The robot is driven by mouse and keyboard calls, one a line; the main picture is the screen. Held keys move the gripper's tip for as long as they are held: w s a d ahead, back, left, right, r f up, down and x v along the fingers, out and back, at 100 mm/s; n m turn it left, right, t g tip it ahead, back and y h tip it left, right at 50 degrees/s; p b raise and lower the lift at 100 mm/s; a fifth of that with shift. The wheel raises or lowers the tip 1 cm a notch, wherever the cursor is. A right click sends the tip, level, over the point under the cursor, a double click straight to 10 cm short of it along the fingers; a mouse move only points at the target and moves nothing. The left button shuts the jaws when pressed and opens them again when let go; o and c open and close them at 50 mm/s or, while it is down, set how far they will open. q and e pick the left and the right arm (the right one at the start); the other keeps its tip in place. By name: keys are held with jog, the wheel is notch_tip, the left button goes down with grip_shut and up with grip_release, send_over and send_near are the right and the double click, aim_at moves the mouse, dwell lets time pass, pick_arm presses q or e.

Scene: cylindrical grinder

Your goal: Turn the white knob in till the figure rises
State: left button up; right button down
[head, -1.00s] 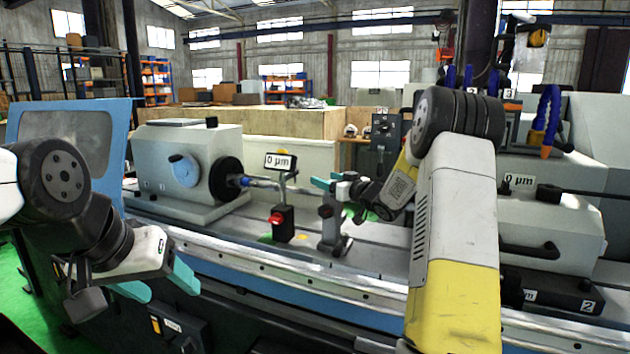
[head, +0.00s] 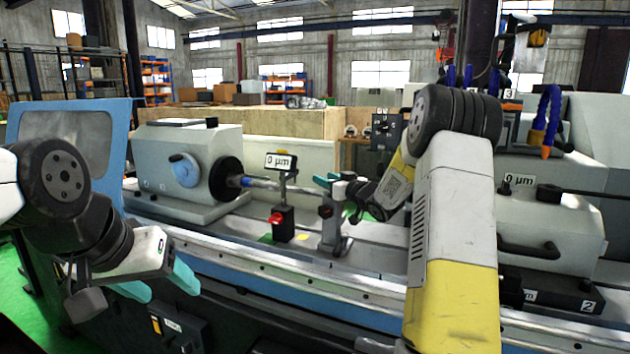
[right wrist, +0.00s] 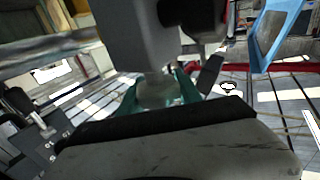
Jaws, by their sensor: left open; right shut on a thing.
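The white knob (right wrist: 157,91) shows in the right wrist view as a pale round piece between the teal fingers of my right gripper (right wrist: 158,95). The gripper is shut on it, just below a grey block. In the head view my right gripper (head: 328,181) is at the top of a small grey stand (head: 333,228) beside the workpiece bar; the knob cannot be made out there. The display (head: 279,162) to the left of it reads 0 µm. My left gripper (head: 160,282) is open and empty at the lower left, in front of the machine.
The grey workhead (head: 190,165) with a black chuck stands at the left on the machine bed. A black block with a red knob (head: 276,219) carries the display. At the right, a grey housing (head: 560,235) has another 0 µm display (head: 519,180).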

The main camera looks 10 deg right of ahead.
jog(key=m+h, duration=0.1)
jog(key=h, duration=0.1)
jog(key=m+t+h, duration=0.1)
jog(key=h, duration=0.1)
jog(key=m+h, duration=0.2)
jog(key=shift+w+d+t, duration=0.1)
jog(key=shift+d+t, duration=0.2)
jog(key=shift+d, duration=0.05)
jog(key=shift+d+m+h, duration=0.2)
jog(key=shift+m+h, duration=0.35)
jog(key=shift+h, duration=0.35)
jog(key=shift+d+m+h, duration=0.15)
jog(key=shift+m+h, duration=0.4)
jog(key=shift+h, duration=0.35)
jog(key=shift+d, duration=0.1)
jog(key=c, duration=0.8)
grip_release()
jog(key=shift+s+a, duration=0.2)
jog(key=shift+s, duration=1.1)
jog(key=shift+s+a, duration=0.15)
jog(key=shift+s, duration=1.1)
jog(key=shift+s+a, duration=0.2)
jog(key=shift+s, duration=1.1)
